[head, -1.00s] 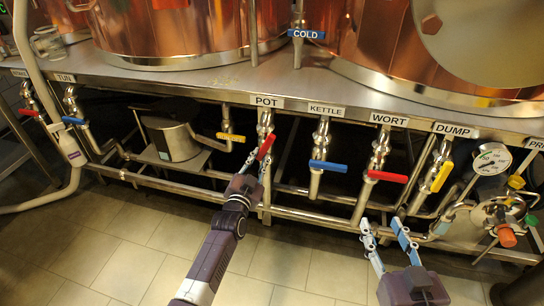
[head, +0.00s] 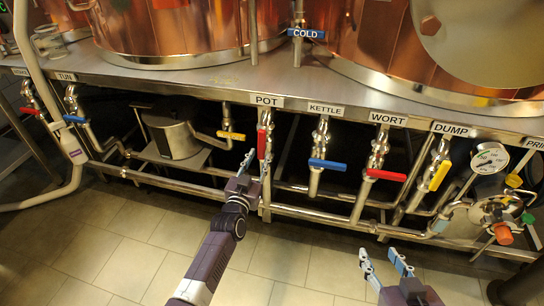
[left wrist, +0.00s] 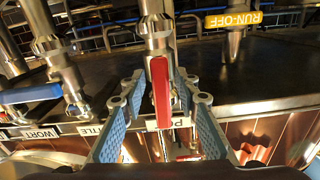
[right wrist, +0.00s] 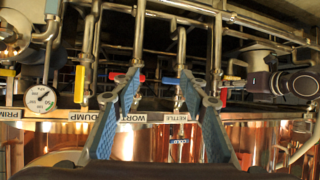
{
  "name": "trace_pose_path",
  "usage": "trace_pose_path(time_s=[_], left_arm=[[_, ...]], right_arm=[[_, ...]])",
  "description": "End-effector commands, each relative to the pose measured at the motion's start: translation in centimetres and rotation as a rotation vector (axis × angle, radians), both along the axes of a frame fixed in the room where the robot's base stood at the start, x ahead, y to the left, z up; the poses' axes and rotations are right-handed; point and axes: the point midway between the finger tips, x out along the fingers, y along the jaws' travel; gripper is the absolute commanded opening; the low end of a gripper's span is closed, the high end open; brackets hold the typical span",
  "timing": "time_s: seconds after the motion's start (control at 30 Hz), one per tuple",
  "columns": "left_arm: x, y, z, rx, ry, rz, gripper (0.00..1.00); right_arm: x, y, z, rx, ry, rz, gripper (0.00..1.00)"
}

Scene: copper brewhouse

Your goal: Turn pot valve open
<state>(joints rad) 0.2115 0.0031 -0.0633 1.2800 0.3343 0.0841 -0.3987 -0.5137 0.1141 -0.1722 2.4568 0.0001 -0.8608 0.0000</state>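The pot valve has a red lever handle (head: 262,143) below the POT label (head: 267,101), and the handle hangs nearly straight down along its pipe. In the left wrist view the red handle (left wrist: 160,92) stands between the spread fingers with gaps on both sides. My left gripper (head: 250,164) is open, just below and around the handle's lower end, not clamped on it. My right gripper (head: 384,262) is open and empty, low in front of the pipes; in the right wrist view its fingers (right wrist: 163,100) are spread with nothing between them.
Neighbouring valves are close: a yellow handle (head: 231,135) to the left, a blue one (head: 327,165) and the red wort handle (head: 386,175) to the right. A horizontal pipe (head: 310,215) runs below. The tiled floor (head: 130,245) in front is clear.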

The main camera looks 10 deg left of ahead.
Motion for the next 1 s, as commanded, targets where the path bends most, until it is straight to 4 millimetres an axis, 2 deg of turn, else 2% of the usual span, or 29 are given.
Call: trace_pose_path(time_s=[0.6, 1.0], left_arm=[[-1.9, 0.0, 0.1, 0.002, 0.000, -0.001, 0.29], [-3.2, 0.1, 0.1, 0.001, 0.000, -0.001, 0.29]], right_arm=[[-5.2, -2.0, -5.0, -0.068, 0.302, -0.022, 0.40], [-9.2, -3.4, -7.1, -0.109, 0.488, -0.036, 0.40]])
